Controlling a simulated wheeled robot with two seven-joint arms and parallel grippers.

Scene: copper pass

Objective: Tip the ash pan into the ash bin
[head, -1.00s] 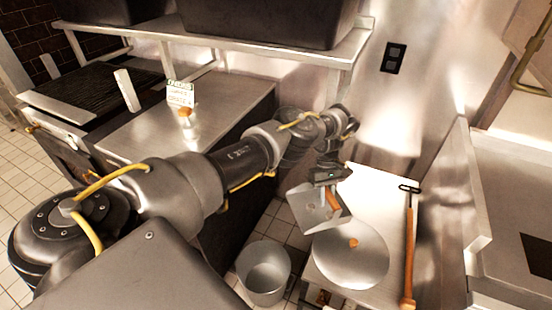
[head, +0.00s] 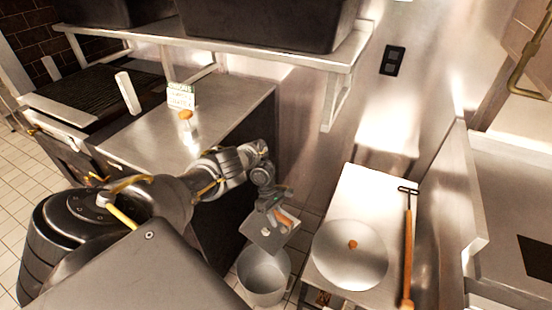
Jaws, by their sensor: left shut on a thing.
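My left gripper (head: 274,206) is shut on the ash pan (head: 262,240), a small grey metal pan with an orange-brown handle (head: 288,222). The pan hangs over the back of the ash bin (head: 264,288), a round open metal bucket on the floor. The pan looks tilted, and a small pale patch shows on it. The pan covers part of the bin's far rim. I cannot tell whether any ash is in the pan or the bin. My right gripper is out of view.
A round metal lid (head: 340,272) with a wooden knob lies on a low steel table right of the bin. A long wooden-handled tool (head: 408,250) lies along that table's right side. A steel counter (head: 225,110) with a sign and a shaker stands at the back left.

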